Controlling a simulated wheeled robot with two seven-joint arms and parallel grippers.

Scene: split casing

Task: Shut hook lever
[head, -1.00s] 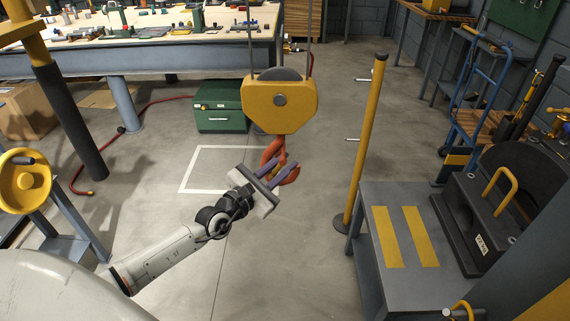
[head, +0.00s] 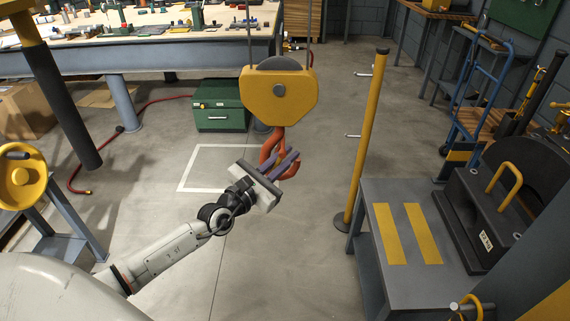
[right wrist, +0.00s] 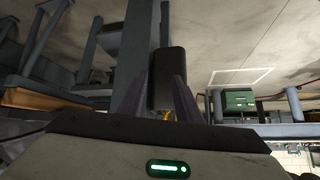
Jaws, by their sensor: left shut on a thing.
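An orange hook (head: 267,154) hangs under a yellow pulley block (head: 278,97) in the middle of the head view. My left gripper (head: 284,166) reaches it from the lower left. Its purple fingers are shut on a part of the hook, at its lower right side. The fingers cover much of that part, so the lever itself is hard to make out. My right gripper (right wrist: 161,92) shows only in the right wrist view, away from the hook. Its fingers stand apart, with a dark post (right wrist: 168,70) seen between them; it appears to lie behind them.
A yellow post (head: 367,140) stands right of the hook. A grey bench (head: 385,190) with yellow stripes is at the right. A green box (head: 220,108) and a workbench (head: 170,56) stand behind. The floor under the hook is clear.

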